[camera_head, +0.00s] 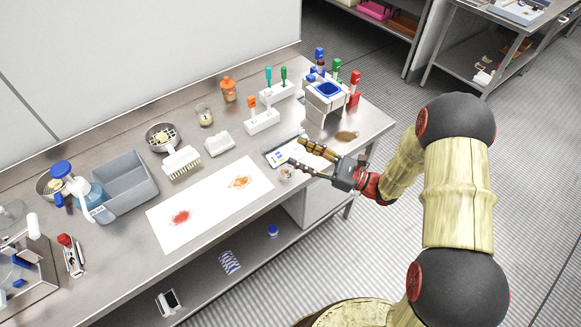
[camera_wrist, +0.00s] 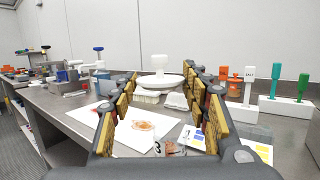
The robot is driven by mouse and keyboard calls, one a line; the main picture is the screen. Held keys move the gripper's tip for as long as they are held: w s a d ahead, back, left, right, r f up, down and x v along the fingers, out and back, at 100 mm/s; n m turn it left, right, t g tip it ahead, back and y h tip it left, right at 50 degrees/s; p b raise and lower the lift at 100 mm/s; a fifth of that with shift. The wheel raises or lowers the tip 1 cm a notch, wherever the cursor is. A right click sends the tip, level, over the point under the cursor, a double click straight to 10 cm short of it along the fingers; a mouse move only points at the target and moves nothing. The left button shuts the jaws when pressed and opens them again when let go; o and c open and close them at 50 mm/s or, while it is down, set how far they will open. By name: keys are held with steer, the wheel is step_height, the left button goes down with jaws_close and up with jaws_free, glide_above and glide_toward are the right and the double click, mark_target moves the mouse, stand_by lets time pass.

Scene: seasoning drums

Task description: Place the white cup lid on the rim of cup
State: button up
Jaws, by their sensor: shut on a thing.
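My gripper (camera_head: 297,151) reaches left over the right part of the bench. In the wrist view its two fingers (camera_wrist: 160,84) are shut on the white cup lid (camera_wrist: 160,80), a round disc with a knob upward. The lid looks about level; I cannot make it out in the head view. A small clear cup (camera_head: 287,174) stands near the bench's front edge, beside the lower finger. A cup marked 3 also shows in the wrist view (camera_wrist: 171,148), low between the fingers. The lid appears above the cup and apart from it; its exact alignment over the rim is unclear.
A white sheet (camera_head: 205,213) with red and orange powder lies left of the cup.

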steer(key=shift+w+a+f+b, duration=0.45)
steer(key=shift+a+f+b, duration=0.05)
steer(key=shift+f, duration=0.85)
steer(key=shift+w+a+f+b, duration=0.45)
steer(key=shift+f, duration=0.9)
steer(key=shift+w+a+f+b, duration=0.45)
steer(key=shift+a+f+b, duration=0.05)
steer(key=shift+f, duration=0.85)
steer(key=shift+f, duration=0.3)
steer(key=o, duration=0.8)
steer(key=shift+r, duration=0.1)
steer(key=shift+o, duration=0.5)
